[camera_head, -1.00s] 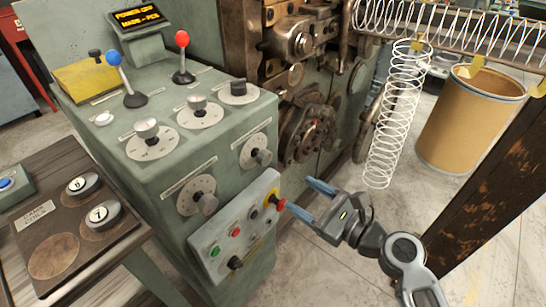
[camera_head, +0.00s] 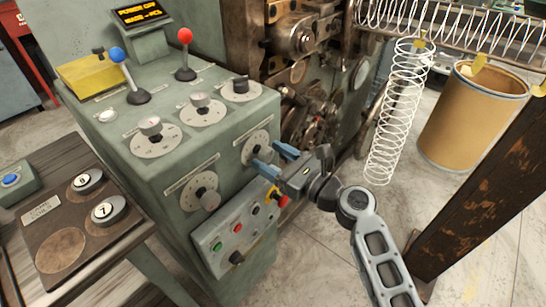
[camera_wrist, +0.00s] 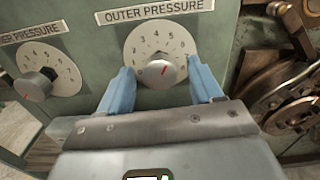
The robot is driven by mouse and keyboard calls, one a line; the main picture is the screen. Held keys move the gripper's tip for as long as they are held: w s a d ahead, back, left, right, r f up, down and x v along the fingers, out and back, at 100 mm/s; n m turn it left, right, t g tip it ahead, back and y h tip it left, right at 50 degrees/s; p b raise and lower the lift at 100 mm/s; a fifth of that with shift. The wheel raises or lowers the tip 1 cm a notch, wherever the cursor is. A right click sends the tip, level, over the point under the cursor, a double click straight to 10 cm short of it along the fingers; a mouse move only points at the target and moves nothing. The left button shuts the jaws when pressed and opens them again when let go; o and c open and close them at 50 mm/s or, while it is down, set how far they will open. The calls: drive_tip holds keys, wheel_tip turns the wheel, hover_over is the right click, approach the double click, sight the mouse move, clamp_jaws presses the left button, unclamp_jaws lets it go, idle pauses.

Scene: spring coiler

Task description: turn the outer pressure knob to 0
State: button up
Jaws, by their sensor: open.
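The outer pressure knob (camera_wrist: 158,74) is a grey round knob with a red pointer mark, on a white numbered dial (camera_wrist: 137,43) under the label "OUTER PRESSURE" (camera_wrist: 160,9). My gripper (camera_head: 272,158) is open. In the wrist view its blue fingers (camera_wrist: 160,80) stand on either side of the knob, with gaps visible; I cannot tell whether they touch it.
A second pressure knob (camera_wrist: 36,85) with its own dial is left of it. Below is a button panel (camera_head: 230,240) with a red knob (camera_head: 283,201). Machine wheels and levers (camera_wrist: 285,90) are close on the right. The cabinet top carries more dials and two levers.

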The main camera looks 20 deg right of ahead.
drive_tip(key=c, duration=1.1)
drive_tip(key=shift+o, duration=0.2)
